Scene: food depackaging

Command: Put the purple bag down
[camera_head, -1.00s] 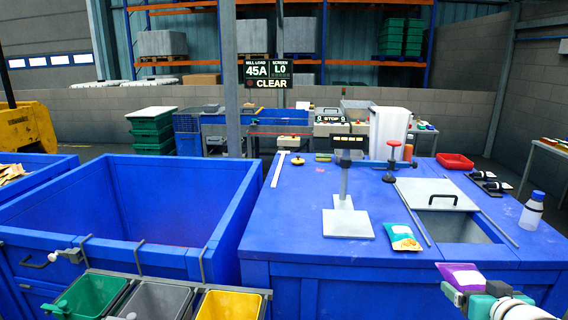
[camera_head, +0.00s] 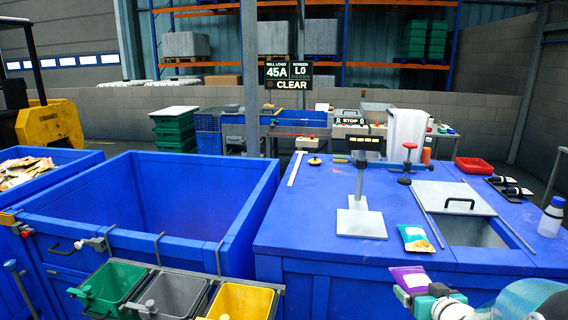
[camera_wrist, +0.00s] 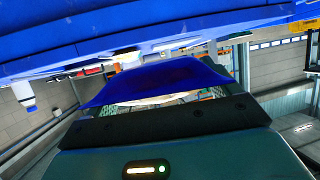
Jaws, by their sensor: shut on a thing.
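The purple bag (camera_head: 410,278) is in my gripper (camera_head: 415,294), at the lower right of the head view, in front of the blue table's (camera_head: 330,232) near side. My gripper is shut on the bag's lower edge, and the bag stands out beyond the fingers. In the wrist view the bag (camera_wrist: 165,80) looks dark blue-purple and spans the space beyond the dark gripper edge. The fingertips are hidden behind the bag. A teal bag (camera_head: 415,238) lies on the tabletop near its front edge.
A metal stand with a square plate (camera_head: 362,223) is left of the teal bag. A hatch opening (camera_head: 474,232) with a grey lid and a bottle (camera_head: 552,216) are at the right. A large empty blue bin (camera_head: 130,225) and green, grey and yellow bins (camera_head: 240,302) are left.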

